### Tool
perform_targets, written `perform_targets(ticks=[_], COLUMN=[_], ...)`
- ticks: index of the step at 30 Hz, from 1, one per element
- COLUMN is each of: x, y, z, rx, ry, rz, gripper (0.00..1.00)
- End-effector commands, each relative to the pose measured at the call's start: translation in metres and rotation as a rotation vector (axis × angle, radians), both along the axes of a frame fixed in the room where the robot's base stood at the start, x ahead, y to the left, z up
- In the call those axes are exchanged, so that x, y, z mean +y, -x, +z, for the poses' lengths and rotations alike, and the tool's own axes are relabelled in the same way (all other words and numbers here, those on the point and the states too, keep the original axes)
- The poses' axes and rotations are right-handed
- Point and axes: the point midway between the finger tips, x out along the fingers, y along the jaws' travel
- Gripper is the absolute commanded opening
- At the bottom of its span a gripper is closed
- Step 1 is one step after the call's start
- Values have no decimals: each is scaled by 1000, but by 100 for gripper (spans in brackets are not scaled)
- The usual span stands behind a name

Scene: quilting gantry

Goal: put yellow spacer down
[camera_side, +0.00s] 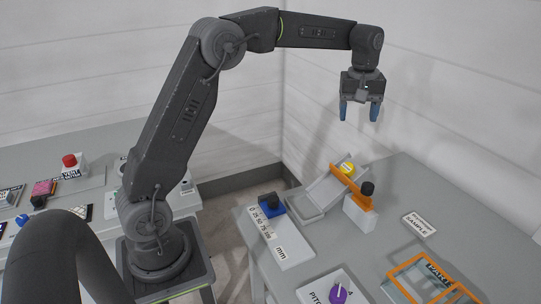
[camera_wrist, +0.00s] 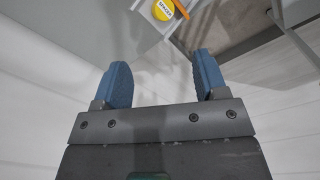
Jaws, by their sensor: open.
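The yellow spacer (camera_side: 347,168) is a small round yellow piece on a grey tilted tray (camera_side: 318,196), beside an orange bar (camera_side: 350,188). In the wrist view the yellow spacer (camera_wrist: 163,10) shows at the top edge, with a printed label and partly cut off by the frame. My gripper (camera_side: 359,112) is high above the table, above the spacer in the picture and clear of it. Its two blue fingers are apart with nothing between them, as the wrist view of my gripper (camera_wrist: 162,64) also shows.
A white block with a black knob (camera_side: 367,188) stands right of the tray. A blue slider (camera_side: 271,205) on a millimetre scale sits left of it. A purple knob (camera_side: 338,294), an orange frame (camera_side: 408,266) and a sample label (camera_side: 419,224) lie nearer the front.

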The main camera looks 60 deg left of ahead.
Motion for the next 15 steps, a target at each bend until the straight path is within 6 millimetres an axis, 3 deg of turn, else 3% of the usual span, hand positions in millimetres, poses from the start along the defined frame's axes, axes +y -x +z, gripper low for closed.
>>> perform_targets(ticks=[3,7,11,15], x=[-20,-39,-55,-69], y=[43,94,148,207], z=[32,51,57,50], rx=[-68,-137,-205,-276], ry=[-21,-51,-90,-141], rz=[-146,-313,-477,-651], gripper=[66,66,66,66])
